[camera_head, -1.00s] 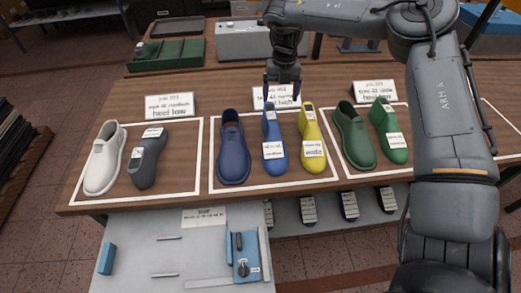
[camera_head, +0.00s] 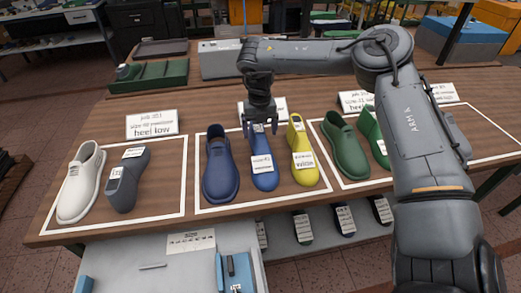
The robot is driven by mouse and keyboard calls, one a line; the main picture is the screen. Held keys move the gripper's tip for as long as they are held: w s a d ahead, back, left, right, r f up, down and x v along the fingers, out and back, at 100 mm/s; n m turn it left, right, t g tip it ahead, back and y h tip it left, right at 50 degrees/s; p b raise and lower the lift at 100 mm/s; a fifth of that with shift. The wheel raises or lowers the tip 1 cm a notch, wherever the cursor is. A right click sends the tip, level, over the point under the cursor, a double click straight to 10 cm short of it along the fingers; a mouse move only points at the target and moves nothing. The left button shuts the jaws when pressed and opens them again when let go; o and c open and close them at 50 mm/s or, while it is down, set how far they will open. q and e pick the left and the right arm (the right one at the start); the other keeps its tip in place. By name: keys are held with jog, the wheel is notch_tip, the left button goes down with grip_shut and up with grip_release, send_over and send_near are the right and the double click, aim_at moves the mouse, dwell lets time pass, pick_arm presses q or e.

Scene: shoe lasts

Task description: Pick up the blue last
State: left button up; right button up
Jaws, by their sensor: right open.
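The blue last (camera_head: 264,174) lies in the middle white-outlined area of the wooden table, with a white label on it. It is between a dark blue shoe (camera_head: 220,172) on its left and a yellow last (camera_head: 304,160) on its right. My right gripper (camera_head: 261,130) points down at the far, narrow end of the blue last, with its fingers apart on either side of that end. I cannot tell whether the fingers touch it. My left gripper is not in view.
A white shoe (camera_head: 80,186) and grey last (camera_head: 124,184) are in the left area. A green shoe (camera_head: 345,150) and green last (camera_head: 373,126) are in the right area. White cards stand behind, one (camera_head: 152,126) at left. A green tray (camera_head: 150,78) is at the back.

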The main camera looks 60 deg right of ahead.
aim_at(259, 138)
jog(key=shift+a+f+b, duration=0.15)
jog(key=shift+f+b, duration=0.05)
jog(key=shift+f, duration=0.7)
jog(key=shift+a+f+b, duration=0.1)
jog(key=shift+f+b, duration=0.05)
jog(key=shift+f, duration=0.75)
jog(key=c, duration=1.5)
grip_shut()
jog(key=shift+r, duration=0.15)
